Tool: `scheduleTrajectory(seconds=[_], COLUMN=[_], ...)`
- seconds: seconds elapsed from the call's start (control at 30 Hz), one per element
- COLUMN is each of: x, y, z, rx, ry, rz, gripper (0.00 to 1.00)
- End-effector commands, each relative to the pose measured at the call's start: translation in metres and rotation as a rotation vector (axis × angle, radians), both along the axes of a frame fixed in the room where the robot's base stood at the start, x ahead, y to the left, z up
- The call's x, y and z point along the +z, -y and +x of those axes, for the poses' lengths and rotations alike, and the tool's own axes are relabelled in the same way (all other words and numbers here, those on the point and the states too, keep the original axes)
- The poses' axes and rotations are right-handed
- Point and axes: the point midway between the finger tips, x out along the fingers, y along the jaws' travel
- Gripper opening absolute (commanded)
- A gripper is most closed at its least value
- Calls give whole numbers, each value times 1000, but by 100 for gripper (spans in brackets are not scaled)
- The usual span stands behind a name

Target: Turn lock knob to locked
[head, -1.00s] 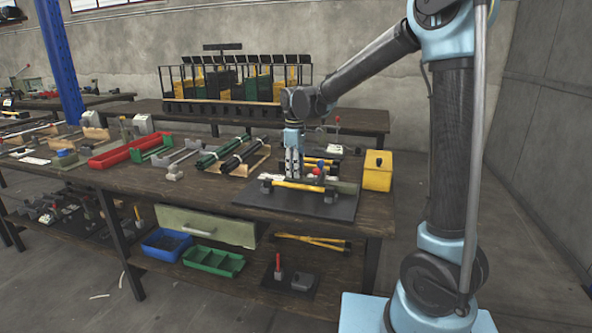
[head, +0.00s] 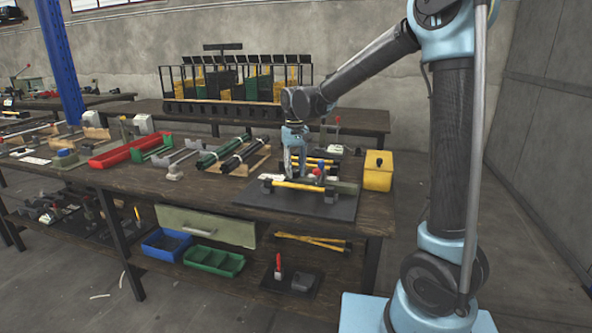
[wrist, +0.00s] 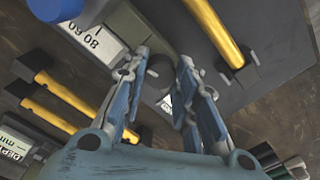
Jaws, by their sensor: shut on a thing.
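The dark round lock knob (wrist: 160,66) sits between my fingertips in the wrist view, beside a grey-green body with a white scale plate. My gripper (wrist: 161,72) points down and is shut on the knob, with a finger at either side. In the head view my gripper (head: 292,172) is low over the fixture on the black mat (head: 325,208). The knob is hidden there by the fingers. Its lock marking is only partly visible as a small white label beside the knob, too small to read.
A blue knob (wrist: 57,7) lies close at upper left in the wrist view. A yellow-handled bar (wrist: 214,28) is at upper right. A yellow box (head: 378,171) stands right of the mat. Green and black rollers (head: 228,155) lie to the left. The bench front edge is clear.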

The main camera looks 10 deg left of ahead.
Motion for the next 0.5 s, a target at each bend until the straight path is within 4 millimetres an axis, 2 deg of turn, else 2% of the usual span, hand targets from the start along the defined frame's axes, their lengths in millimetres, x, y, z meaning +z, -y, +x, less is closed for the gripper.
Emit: scheduleTrajectory(seconds=[0.2, 0.5], x=[1, 1], y=[1, 1], z=[3, 3], rx=[-163, -302], ry=[4, 4], rz=[0, 0], gripper=[3, 3])
